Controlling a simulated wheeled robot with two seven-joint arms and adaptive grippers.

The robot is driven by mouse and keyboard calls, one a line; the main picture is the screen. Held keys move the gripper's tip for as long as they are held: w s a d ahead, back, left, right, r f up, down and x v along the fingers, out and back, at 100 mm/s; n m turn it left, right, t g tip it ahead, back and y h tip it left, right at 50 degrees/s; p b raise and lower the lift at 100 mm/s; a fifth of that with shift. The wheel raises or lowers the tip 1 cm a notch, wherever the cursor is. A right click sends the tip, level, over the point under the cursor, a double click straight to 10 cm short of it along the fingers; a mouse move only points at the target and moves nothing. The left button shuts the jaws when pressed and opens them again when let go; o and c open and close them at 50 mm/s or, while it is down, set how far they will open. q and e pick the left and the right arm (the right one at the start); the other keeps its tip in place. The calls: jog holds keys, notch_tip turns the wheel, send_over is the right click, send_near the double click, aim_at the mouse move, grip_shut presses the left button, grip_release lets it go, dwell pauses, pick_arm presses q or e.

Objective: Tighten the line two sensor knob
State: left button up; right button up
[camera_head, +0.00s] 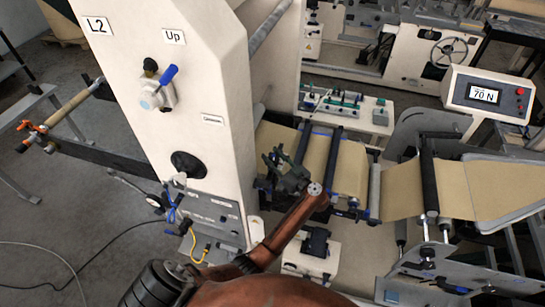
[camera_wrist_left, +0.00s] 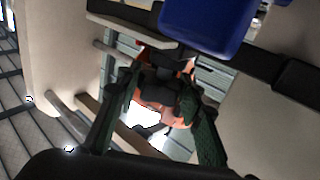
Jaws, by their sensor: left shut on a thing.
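The left gripper (camera_head: 275,160) is beside the cream column, over the brown web, at the end of my copper-coloured arm. In the left wrist view its two dark green fingers (camera_wrist_left: 158,88) are on either side of a small black knob-like part (camera_wrist_left: 162,100), and they are shut on it. Orange-red surfaces show around and behind this part. In the head view the gripper hides what it holds. An L2 sign (camera_head: 97,25) marks the cream column (camera_head: 205,95). The right gripper is not in view.
A blue-handled valve (camera_head: 160,88) sits under an Up label on the column. A display (camera_head: 487,95) reads 70 N at the right. Brown web (camera_head: 415,190) runs over rollers. A large blue part (camera_wrist_left: 208,22) is close at the top of the wrist view. Cables lie at lower left.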

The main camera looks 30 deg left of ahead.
aim_at(275, 161)
pick_arm(q)
jog(key=m+t+h, duration=0.1)
jog(key=m+t, duration=0.1)
jog(key=t, duration=0.1)
jog(key=shift+s+f+m+t+h, duration=0.1)
jog(key=shift+m+t+h, duration=0.2)
jog(key=shift+m+h, duration=0.1)
jog(key=shift+m+t+h, duration=0.8)
jog(key=shift+t+h, duration=0.1)
jog(key=shift+t, duration=0.2)
jog(key=o, duration=1.2)
jog(key=shift+c, duration=0.2)
jog(key=shift+d, duration=0.15)
jog(key=v, duration=0.7)
jog(key=shift+d, duration=0.15)
